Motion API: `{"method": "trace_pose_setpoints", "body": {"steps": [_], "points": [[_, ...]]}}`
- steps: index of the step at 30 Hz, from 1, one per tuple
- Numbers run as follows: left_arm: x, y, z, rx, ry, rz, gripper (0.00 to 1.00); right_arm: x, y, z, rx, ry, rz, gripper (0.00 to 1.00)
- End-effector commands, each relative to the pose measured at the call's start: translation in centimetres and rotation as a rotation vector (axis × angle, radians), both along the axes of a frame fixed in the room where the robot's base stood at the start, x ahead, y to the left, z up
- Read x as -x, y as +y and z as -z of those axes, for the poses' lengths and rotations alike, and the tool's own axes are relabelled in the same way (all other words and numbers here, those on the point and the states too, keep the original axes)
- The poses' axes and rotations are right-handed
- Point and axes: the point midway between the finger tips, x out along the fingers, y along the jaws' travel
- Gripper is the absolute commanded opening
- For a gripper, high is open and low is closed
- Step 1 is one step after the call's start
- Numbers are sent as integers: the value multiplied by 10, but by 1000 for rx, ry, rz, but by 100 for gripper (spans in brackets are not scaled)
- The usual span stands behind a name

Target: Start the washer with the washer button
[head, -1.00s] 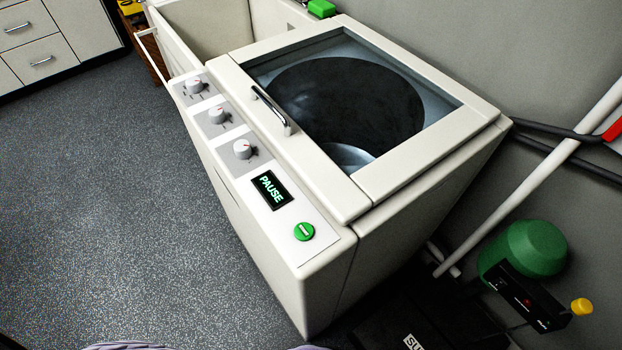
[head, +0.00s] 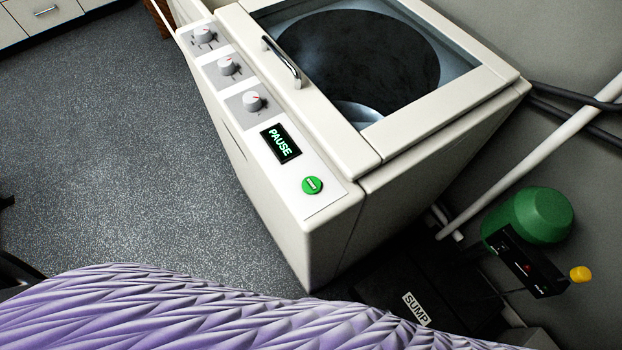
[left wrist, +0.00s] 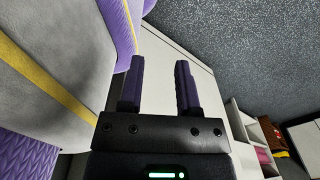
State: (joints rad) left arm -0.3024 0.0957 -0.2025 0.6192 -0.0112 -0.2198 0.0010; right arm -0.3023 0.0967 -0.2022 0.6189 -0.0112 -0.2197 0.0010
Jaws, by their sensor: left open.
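The white top-loading washer (head: 320,233) stands against the wall in the head view, its glass lid closed. The washer button (head: 312,185) is a round green button at the near end of its control strip. A small display (head: 281,144) beside it reads PAUSE. My left gripper (left wrist: 160,80) shows only in the left wrist view, its two dark purple fingers apart with nothing between them. A white surface lies beyond the fingers; I cannot tell which part it is. My right gripper is in neither view.
Three white knobs (head: 228,67) line the strip, beside a metal lid handle (head: 282,61). A black sump cover (head: 440,285), a green round-topped object (head: 541,215) and a white pipe (head: 530,155) are right of the washer. The grey floor (head: 110,150) at left is open.

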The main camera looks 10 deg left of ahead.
Motion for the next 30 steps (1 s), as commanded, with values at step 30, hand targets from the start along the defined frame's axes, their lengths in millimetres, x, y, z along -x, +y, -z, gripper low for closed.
{"method": "trace_pose_setpoints", "body": {"steps": [30], "points": [[0, 1, 0, -1, 0, 0, 0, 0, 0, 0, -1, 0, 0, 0]]}}
